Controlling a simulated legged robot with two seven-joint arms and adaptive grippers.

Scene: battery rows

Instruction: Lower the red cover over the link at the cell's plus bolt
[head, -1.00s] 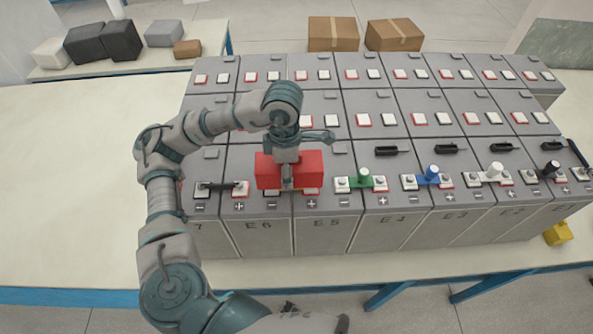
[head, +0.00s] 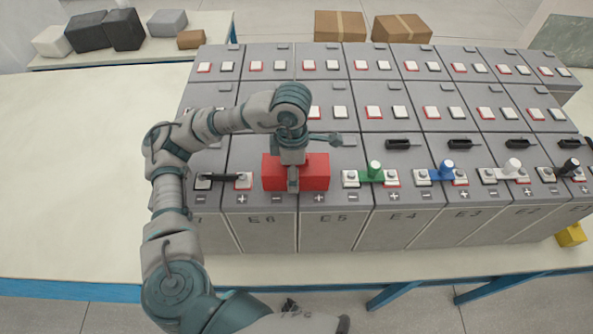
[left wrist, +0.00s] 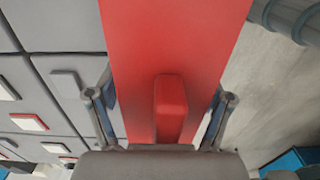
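The red cover (head: 316,172) is a box lying across the front-row terminals between cells E6 and E5, above a minus and a plus mark. It looks level. The link and bolts beneath it are hidden, so I cannot tell how fully it sits down. My left gripper (head: 293,180) comes down onto its middle, one finger against its front face. In the left wrist view the cover (left wrist: 175,45) runs between the two fingers (left wrist: 162,100), which lie at its long sides, with a raised red ridge between them. My right gripper is not in view.
A black link (head: 222,177) lies left of the cover. Green (head: 375,171), blue (head: 446,170) and white (head: 512,168) knobbed links are to the right. More cell rows stand behind. A yellow block (head: 571,235) is at the right; the bench (head: 80,180) is clear at left.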

